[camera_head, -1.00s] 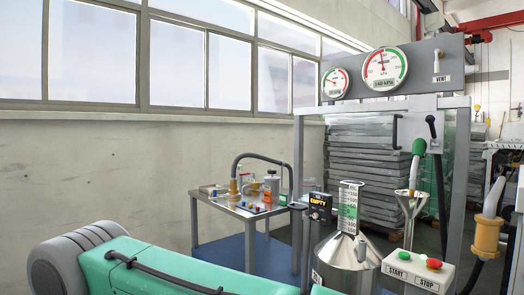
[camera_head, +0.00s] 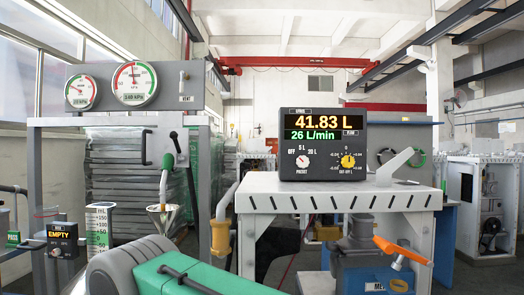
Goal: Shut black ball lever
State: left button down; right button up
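A short black lever with a ball end (camera_head: 174,140) stands on the upper right part of the grey dispenser frame (camera_head: 120,122), at the left of the head view. It looks nearly upright with a slight tilt. A green-handled nozzle (camera_head: 167,162) hangs just below it, over a metal funnel (camera_head: 164,215). Neither of my grippers is in view, and nothing is seen touching the lever.
Two round gauges (camera_head: 135,84) top the frame. A display box (camera_head: 323,145) reading 41.83 L and 26 L/min stands on a white bench (camera_head: 330,198). An orange-handled valve (camera_head: 402,249) is at the lower right. A green measuring scale (camera_head: 99,230) is at the lower left.

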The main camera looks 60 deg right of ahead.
aim_at(174, 135)
jog(key=z, duration=1.85)
